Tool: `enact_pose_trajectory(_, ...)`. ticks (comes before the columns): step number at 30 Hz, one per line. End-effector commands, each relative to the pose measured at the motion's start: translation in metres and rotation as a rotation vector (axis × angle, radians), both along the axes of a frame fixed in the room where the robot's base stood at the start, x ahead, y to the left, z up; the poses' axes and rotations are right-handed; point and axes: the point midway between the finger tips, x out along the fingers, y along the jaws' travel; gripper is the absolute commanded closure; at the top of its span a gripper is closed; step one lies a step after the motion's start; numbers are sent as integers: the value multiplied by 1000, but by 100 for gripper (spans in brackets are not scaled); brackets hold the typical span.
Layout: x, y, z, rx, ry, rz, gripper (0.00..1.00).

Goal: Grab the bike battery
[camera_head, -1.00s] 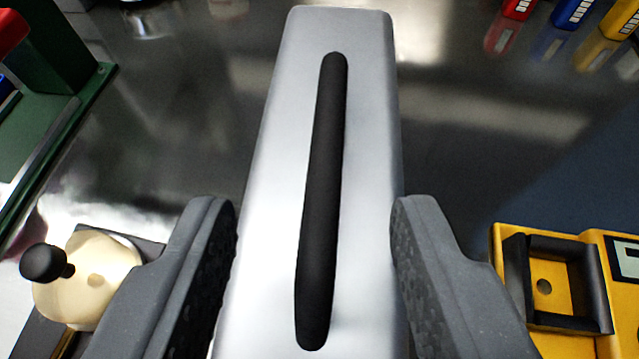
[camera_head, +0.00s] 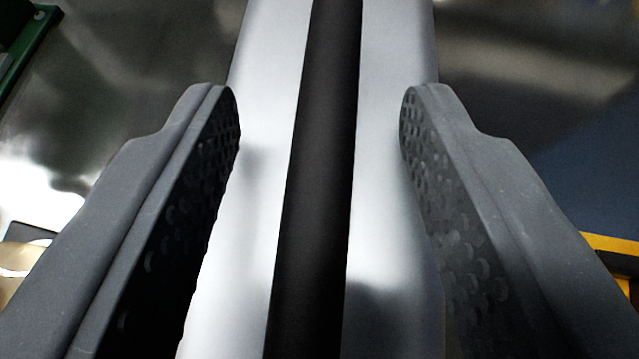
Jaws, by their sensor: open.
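The bike battery (camera_head: 388,130) is a long silver block with a black handle strip (camera_head: 325,150) along its middle. It fills the centre of the view and runs out of the top and bottom edges. My gripper (camera_head: 320,105) is open, with one dark grey textured finger on each side of the battery. The battery lies between the fingers, close to both pads. I cannot tell whether either pad touches it.
The battery is over a shiny dark metal bench top (camera_head: 140,60). A green edge (camera_head: 35,45) shows at the top left and a cream object (camera_head: 14,260) at the lower left. A yellow object (camera_head: 612,246) is at the right edge, beside a blue area (camera_head: 590,170).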

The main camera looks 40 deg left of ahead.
Motion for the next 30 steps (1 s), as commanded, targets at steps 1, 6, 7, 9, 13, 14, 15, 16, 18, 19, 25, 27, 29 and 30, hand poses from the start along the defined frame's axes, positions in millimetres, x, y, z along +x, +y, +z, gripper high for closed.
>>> enact_pose_trajectory(1, 0, 0, 0, 0, 0, 0, 59)
enact_pose_trajectory(6, 0, 0, 0, 1, -1, 0, 62)
enact_pose_trajectory(7, 0, 0, 0, 1, -1, 0, 70)
enact_pose_trajectory(9, 0, 0, 0, 1, -1, 0, 90)
enact_pose_trajectory(13, 0, 0, 0, 0, -1, 0, 100)
enact_pose_trajectory(14, 0, 0, 0, 0, -1, 0, 100)
enact_pose_trajectory(15, 0, 1, 0, 0, -1, 0, 100)
enact_pose_trajectory(16, 0, 1, 0, 0, -1, 0, 100)
enact_pose_trajectory(18, 0, 1, 1, 1, -2, 0, 100)
enact_pose_trajectory(19, 0, 1, 1, 1, -2, 0, 100)
enact_pose_trajectory(25, 0, 1, 1, 1, -1, 0, 100)
enact_pose_trajectory(27, 0, 1, 1, 1, -1, 0, 100)
enact_pose_trajectory(29, 0, 1, 1, 1, -1, 0, 100)
enact_pose_trajectory(30, 0, 1, 1, 2, -2, 0, 100)
